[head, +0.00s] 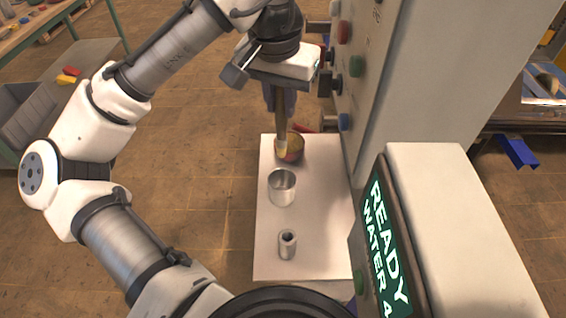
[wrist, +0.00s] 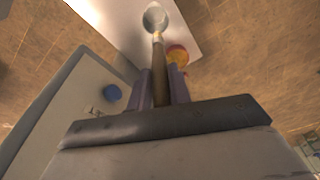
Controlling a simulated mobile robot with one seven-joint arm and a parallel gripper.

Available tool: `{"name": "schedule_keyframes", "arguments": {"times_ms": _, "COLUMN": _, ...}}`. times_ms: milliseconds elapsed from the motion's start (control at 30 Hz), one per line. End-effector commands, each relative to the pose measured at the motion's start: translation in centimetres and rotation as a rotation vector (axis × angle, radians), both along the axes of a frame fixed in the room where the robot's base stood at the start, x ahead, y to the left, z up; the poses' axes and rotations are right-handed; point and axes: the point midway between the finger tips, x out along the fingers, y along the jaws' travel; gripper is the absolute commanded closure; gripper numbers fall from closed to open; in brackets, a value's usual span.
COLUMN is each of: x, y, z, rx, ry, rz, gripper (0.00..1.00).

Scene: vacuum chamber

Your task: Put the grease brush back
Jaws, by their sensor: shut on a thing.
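My gripper (head: 280,104) is shut on the grease brush (head: 281,130), which hangs bristles down, roughly upright. In the wrist view the brush's brown handle (wrist: 159,82) runs out between the two fingers, with its pale tip toward the metal cup. A red pot with yellowish contents (head: 293,152) stands at the far end of a white shelf (head: 265,225). In the head view the bristles overlap the pot's left side. In the wrist view the pot (wrist: 178,56) shows beside the brush. I cannot tell how high the tip is. An open metal cup (head: 282,188) stands nearer.
A small hollow metal cylinder (head: 287,245) stands near the shelf's front. A grey cabinet wall with coloured buttons (head: 345,65) rises close on the right of the gripper. A display box reading READY WATER (head: 385,240) stands front right. Open tiled floor lies left.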

Motion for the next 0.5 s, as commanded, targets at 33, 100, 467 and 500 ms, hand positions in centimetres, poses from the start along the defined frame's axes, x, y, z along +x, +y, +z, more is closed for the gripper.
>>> {"name": "schedule_keyframes", "arguments": {"times_ms": 33, "x": -0.1, "y": 0.0, "z": -1.3, "rx": -0.002, "ry": 0.004, "rz": -0.001, "gripper": 1.00}}
{"name": "schedule_keyframes", "arguments": {"times_ms": 100, "x": -0.1, "y": 0.0, "z": -3.2, "rx": -0.003, "ry": 0.003, "rz": -0.001, "gripper": 1.00}}
{"name": "schedule_keyframes", "arguments": {"times_ms": 467, "x": 0.0, "y": 0.0, "z": -10.3, "rx": 0.000, "ry": 0.000, "rz": 0.001, "gripper": 1.00}}
{"name": "schedule_keyframes", "arguments": {"times_ms": 500, "x": 0.0, "y": 0.0, "z": -10.6, "rx": 0.001, "ry": 0.000, "rz": 0.001, "gripper": 1.00}}
